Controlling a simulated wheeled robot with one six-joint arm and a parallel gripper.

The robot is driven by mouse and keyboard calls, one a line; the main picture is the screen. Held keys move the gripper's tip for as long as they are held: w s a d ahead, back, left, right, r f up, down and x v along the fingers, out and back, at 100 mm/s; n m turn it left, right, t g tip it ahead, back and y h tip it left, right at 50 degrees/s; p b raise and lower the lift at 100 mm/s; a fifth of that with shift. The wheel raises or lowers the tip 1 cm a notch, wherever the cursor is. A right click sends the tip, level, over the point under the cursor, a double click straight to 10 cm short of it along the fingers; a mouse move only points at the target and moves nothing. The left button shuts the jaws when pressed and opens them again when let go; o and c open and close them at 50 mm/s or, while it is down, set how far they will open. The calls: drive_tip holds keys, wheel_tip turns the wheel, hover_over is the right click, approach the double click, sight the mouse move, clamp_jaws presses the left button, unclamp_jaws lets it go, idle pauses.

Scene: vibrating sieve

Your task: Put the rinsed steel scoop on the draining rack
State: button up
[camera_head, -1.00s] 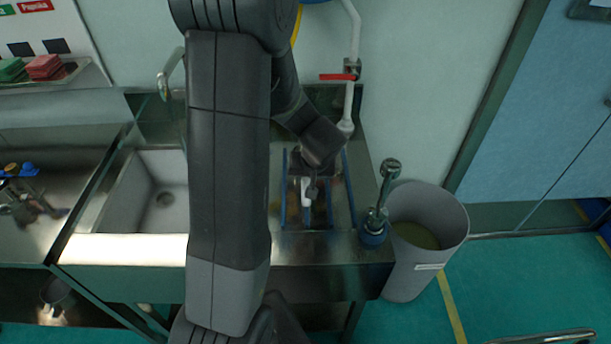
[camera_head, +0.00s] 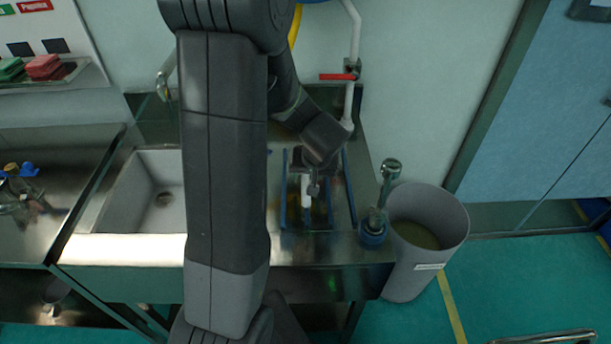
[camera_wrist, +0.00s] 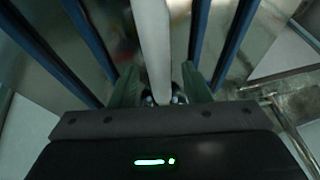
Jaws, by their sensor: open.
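The scoop shows as a pale, straight handle (camera_head: 305,192) lying over the blue-barred draining rack (camera_head: 284,205), right of the sink. Its bowl is hidden or too dark to make out. My gripper (camera_head: 314,188) is low over the rack, close to the handle. In the wrist view the handle (camera_wrist: 152,45) runs between my two open greenish fingers (camera_wrist: 160,90), with a gap on each side. Blue rack bars (camera_wrist: 198,28) run alongside it. I cannot tell how the handle's near end rests.
The sink basin (camera_head: 130,205) is left, partly behind my arm. A red-handled valve (camera_head: 338,77) and white pipe stand behind the rack. An upright metal fixture (camera_head: 388,170) with a blue base stands at the counter's right corner, beside a grey bin (camera_head: 430,260).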

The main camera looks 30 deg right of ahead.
drive_tip(key=v, duration=1)
drive_tip(key=shift+r+b, duration=0.3)
drive_tip(key=shift+s+a, duration=0.1)
drive_tip(key=shift+s, duration=0.05)
drive_tip(key=o, duration=1.3)
drive_tip(key=shift+w+a+r+b, duration=0.2)
drive_tip(key=shift+w+b, duration=0.05)
drive_tip(key=shift+w, duration=0.35)
drive_tip(key=shift+w+a+r+b, duration=0.15)
drive_tip(key=shift+w+a+b, duration=0.05)
drive_tip(key=shift+w, duration=0.4)
drive_tip(key=shift+c, duration=0.2)
drive_tip(key=w+a+r+t+h+b, duration=0.2)
drive_tip(key=w+a+r+h+b, duration=0.3)
drive_tip(key=w+a+r, duration=1.2)
drive_tip(key=b+x, duration=0.3)
drive_tip(key=x, duration=0.8)
drive_tip(key=shift+d+m+y, duration=0.3)
drive_tip(key=shift+m, duration=0.1)
drive_tip(key=shift+f, duration=0.1)
